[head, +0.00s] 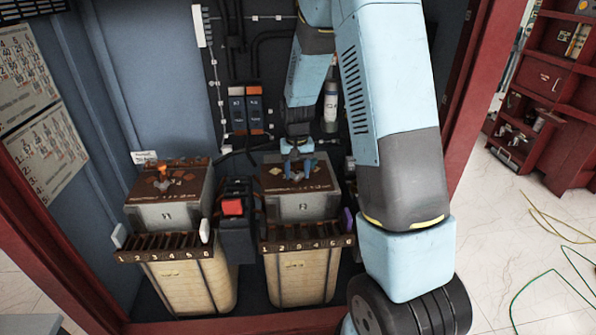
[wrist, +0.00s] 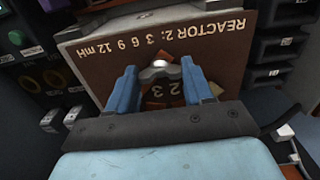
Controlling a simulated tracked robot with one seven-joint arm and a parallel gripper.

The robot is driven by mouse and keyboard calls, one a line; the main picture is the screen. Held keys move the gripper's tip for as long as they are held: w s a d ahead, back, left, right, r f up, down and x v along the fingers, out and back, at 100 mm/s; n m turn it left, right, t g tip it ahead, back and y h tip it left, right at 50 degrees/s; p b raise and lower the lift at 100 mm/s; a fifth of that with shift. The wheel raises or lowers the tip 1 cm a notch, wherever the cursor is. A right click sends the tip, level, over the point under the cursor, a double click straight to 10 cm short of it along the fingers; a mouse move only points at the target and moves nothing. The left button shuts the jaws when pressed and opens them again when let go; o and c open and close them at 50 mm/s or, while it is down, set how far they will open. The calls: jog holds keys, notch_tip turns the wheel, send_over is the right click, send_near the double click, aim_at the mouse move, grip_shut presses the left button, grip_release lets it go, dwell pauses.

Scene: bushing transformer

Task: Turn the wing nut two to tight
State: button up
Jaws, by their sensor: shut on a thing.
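Reactor 2 (head: 302,205) is a grey box with a rusty brown top plate, on the right inside the cabinet. In the wrist view its brown plate (wrist: 225,52) reads "REACTOR 2: 3 6 9 12 mH". Wing nut two (wrist: 160,71) is a small grey metal piece on that plate, between my blue fingertips. My gripper (head: 298,168) points down over the plate and is shut on the wing nut. In the head view the fingers largely hide the nut. Part of the dial below it, with a 2 and a 3, shows between the fingers.
Reactor 1 (head: 165,212) stands to the left with an orange piece (head: 163,170) on top. A black unit with a red switch (head: 232,207) stands between the reactors. Numbered terminal strips (head: 305,243) run along their fronts. Cabinet walls enclose the sides.

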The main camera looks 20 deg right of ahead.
jog(key=shift+w+r, duration=0.1)
jog(key=shift+w, duration=0.05)
dwell(0.3)
jog(key=o, duration=1)
jog(key=shift+o, duration=0.2)
notch_tip(320, 180, up, 14)
jog(key=shift+f, duration=0.25)
jog(key=s+r+n+t, duration=0.1)
jog(key=s+r+t, duration=0.2)
jog(key=s+r, duration=1)
jog(key=s+r+n+t, duration=0.1)
jog(key=s+t, duration=0.1)
jog(key=s, duration=1.4)
jog(key=shift+r+t, duration=0.3)
jog(key=shift+r, duration=0.1)
